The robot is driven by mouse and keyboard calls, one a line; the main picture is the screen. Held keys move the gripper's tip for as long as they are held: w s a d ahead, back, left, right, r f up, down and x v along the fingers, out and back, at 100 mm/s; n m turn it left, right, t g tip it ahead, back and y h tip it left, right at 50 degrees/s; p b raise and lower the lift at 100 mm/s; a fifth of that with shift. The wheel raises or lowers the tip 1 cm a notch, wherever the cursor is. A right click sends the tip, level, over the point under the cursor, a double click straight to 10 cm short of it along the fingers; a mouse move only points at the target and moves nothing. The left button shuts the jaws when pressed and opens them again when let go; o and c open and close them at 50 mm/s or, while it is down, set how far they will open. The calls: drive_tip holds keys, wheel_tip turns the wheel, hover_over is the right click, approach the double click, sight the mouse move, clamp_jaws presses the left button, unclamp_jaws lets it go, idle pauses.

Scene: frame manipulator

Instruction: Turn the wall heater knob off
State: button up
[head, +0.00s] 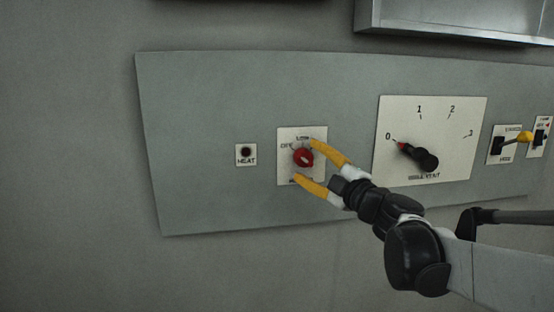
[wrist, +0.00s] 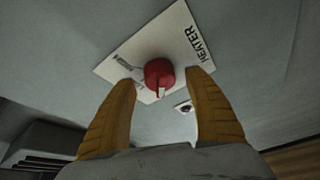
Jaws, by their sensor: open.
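The heater knob (head: 303,158) is a small red knob with a white mark on a white label plate (head: 286,135) on the grey wall panel. "OFF" and "LOW" show on the plate in the head view; "HEATER" shows in the wrist view. My gripper (head: 306,160) is open, its yellow fingers above and below the knob in the head view. In the wrist view the red knob (wrist: 159,74) is just beyond and between the open fingertips (wrist: 163,76). Whether a finger touches the knob cannot be told. The plate's lower lettering is partly hidden by a finger.
A small "HEAT" indicator (head: 246,152) is left of the knob plate. To the right is a large dial (head: 424,158) numbered 0 to 3, then switches (head: 500,146) at the far right. A metal ledge (head: 450,28) juts out above. The panel's left part is bare.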

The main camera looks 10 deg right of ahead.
drive_tip(key=v, duration=1)
drive_tip(key=shift+s, duration=0.2)
drive_tip(key=shift+d+f, duration=0.1)
